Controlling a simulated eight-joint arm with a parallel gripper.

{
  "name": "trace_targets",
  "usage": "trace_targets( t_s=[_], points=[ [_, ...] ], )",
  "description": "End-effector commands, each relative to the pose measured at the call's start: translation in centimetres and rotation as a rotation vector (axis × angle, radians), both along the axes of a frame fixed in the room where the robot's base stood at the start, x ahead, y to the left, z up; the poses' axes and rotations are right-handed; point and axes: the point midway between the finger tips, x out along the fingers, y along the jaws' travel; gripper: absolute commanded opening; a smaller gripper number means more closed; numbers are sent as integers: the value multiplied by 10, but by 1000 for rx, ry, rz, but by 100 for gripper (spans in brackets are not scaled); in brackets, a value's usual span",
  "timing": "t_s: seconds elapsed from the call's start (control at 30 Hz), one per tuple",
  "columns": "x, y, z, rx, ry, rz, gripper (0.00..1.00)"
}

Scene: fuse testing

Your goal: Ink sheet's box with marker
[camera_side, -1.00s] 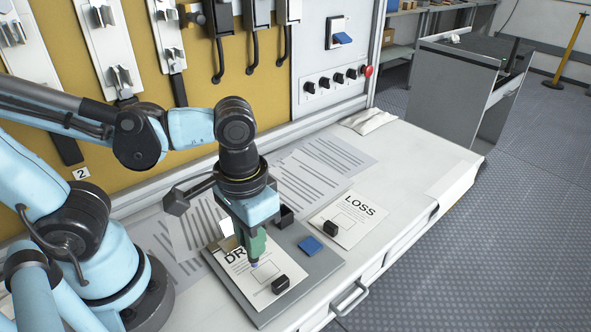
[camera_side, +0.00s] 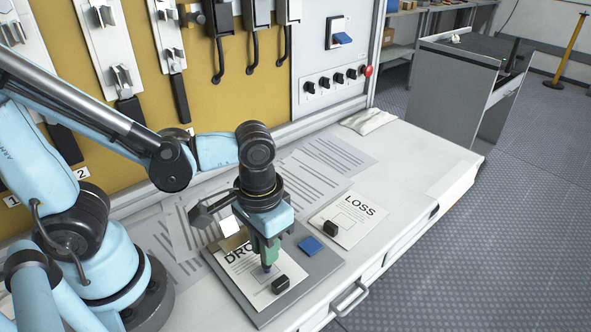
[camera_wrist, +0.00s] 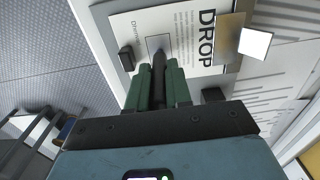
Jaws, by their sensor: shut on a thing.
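My gripper (camera_side: 266,254) is shut on a dark marker (camera_wrist: 158,75), held point-down between its green fingers. The white sheet headed DROP (camera_side: 236,264) lies on a grey board. Its printed box (camera_wrist: 158,42) shows in the wrist view just beyond the marker, whose tip is at or over the box's near part. I cannot tell whether the tip touches the paper. I see no clear ink mark in the box. A black block (camera_side: 280,285) sits on the sheet beside the box; it also shows in the wrist view (camera_wrist: 127,59).
The grey board (camera_side: 322,268) carries a blue pad (camera_side: 310,244) at its right. A LOSS sheet (camera_side: 357,211) with a black block (camera_side: 331,229) lies farther right. Printed papers (camera_side: 335,153) lie behind. The bench's right end is mostly clear, with a white cloth (camera_side: 368,121) at the back.

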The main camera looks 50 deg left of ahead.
Motion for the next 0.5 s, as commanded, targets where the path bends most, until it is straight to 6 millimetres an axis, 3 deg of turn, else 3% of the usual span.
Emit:
trace_targets(
  t_s=[0.27,0.5],
  points=[
    [-25,0,0,0,0,-1,0],
    [-25,0,31,0,0,1,0]
  ],
)
